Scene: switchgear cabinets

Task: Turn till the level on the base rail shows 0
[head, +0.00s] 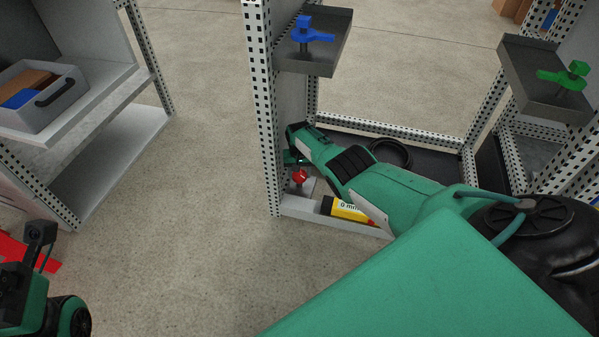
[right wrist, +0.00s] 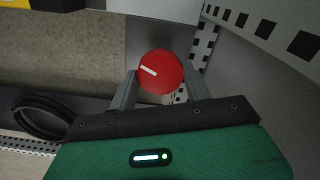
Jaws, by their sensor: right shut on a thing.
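A red round knob (head: 299,176) with a white mark stands on the base rail (head: 292,207) at the foot of the perforated post. It also shows in the right wrist view (right wrist: 161,71), between the two fingers. My right gripper (head: 293,158) reaches it from above and is shut on it. A yellow and black level (head: 345,209) lies on the base rail to the right of the knob. Its label reads "0 m", with the rest hidden by my right arm. My left gripper (head: 38,245) is at the lower left, away from the rail; its fingers are unclear.
A black cable coil (head: 391,152) lies behind my arm. A shelf with a grey bin (head: 42,95) stands left. Floor between is clear.

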